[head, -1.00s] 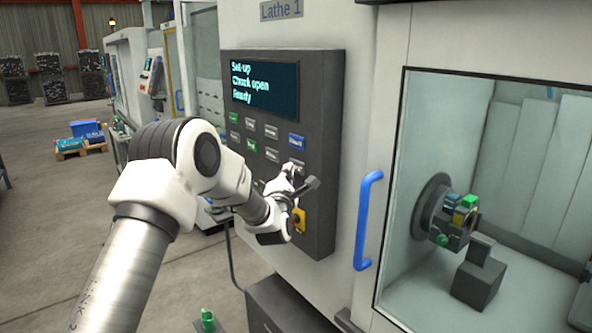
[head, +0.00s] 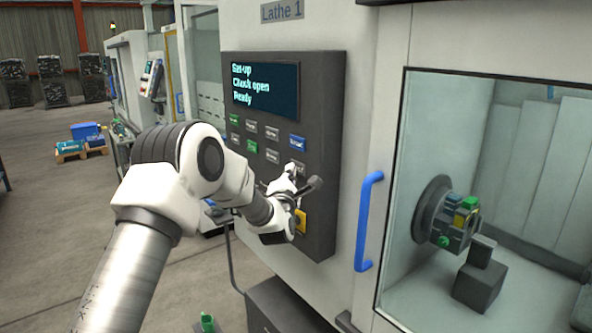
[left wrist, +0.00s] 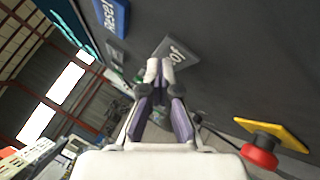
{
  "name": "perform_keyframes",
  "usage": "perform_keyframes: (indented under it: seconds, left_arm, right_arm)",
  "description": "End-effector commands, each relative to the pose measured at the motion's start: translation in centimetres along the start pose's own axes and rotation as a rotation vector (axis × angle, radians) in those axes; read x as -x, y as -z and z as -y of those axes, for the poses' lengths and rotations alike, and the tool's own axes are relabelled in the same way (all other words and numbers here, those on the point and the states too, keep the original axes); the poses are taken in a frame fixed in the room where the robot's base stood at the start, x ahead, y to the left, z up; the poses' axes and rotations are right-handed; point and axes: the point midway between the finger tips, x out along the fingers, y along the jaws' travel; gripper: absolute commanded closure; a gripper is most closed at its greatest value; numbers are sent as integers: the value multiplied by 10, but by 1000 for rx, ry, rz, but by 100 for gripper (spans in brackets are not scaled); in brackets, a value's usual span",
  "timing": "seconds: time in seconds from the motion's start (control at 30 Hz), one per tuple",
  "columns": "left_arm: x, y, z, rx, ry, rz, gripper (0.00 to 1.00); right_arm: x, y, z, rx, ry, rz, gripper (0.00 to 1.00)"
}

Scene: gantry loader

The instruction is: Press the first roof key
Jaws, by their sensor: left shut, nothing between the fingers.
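The dark control panel (head: 317,205) is on the front of Lathe 1. A grey key (left wrist: 182,50) whose visible lettering ends in "of" is just past my fingertips in the left wrist view; in the head view a grey key (head: 298,166) shows above my gripper. My left gripper (head: 292,180) is shut and empty at the panel. Its closed fingertips (left wrist: 160,70) overlap the key's near left edge in the left wrist view. I cannot tell whether they touch it. The panel display (head: 265,88) reads "Set-up, Chuck open, Ready". My right gripper is out of view.
A blue Reset key (left wrist: 114,14) is above the grey key; other keys are to its left. A red button (left wrist: 259,152) on a yellow plate (left wrist: 284,133) sits below. A blue door handle (head: 367,220) stands right of the panel, beside the lathe window.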

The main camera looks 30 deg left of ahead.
Motion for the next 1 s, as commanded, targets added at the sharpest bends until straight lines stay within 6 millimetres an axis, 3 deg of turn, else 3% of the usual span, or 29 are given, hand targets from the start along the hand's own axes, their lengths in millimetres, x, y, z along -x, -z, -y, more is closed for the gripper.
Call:
perform_keyframes:
  seconds: [1.0]
  left_arm:
    - [21,16,-14,1,0,-1,100]
  right_arm:
    - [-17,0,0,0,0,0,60]
